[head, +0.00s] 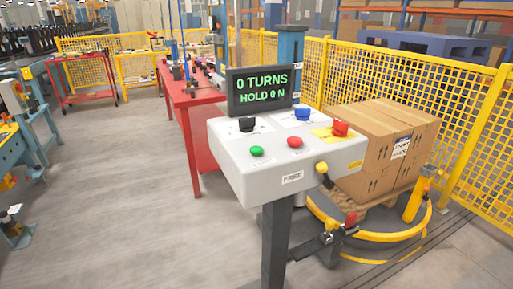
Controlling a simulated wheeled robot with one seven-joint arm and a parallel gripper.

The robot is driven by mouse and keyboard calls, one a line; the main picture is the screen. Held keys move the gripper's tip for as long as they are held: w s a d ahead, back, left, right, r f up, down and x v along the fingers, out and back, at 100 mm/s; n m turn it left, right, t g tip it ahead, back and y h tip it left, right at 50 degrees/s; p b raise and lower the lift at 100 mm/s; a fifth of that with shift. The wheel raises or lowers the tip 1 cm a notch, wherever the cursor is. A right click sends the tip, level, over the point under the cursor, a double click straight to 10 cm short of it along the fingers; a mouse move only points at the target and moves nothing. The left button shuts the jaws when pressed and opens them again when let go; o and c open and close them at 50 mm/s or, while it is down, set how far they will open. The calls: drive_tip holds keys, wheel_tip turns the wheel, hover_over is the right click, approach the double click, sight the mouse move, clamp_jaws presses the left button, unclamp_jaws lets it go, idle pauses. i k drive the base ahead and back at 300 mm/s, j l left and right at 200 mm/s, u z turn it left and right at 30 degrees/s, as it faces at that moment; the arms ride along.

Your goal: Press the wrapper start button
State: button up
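A white control box (232,146) stands on a grey post (275,245) in the middle of the head view. Its sloped top carries a green button (257,151) at the front left and a red button (295,142) to its right. A black knob (246,124) and a blue knob (302,114) are behind them. A larger red button (340,128) sits on a yellow plate at the right. No lettering naming the start button is readable. The display (261,92) reads "0 TURNS, HOLD 0 N". My gripper is not in view.
Stacked cardboard boxes (378,145) stand on a round turntable with a yellow rim (372,236) at right. Yellow mesh fencing (450,110) runs behind them. A red workbench (188,110) is behind the box. Grey floor (120,200) is clear at left.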

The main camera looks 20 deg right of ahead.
sight(255, 150)
drive_tip(key=i+l, duration=0.4)
drive_tip(key=i, duration=0.15)
drive_tip(key=i+l, duration=0.4)
drive_tip(key=k, duration=0.2)
drive_tip(key=l+u, duration=0.05)
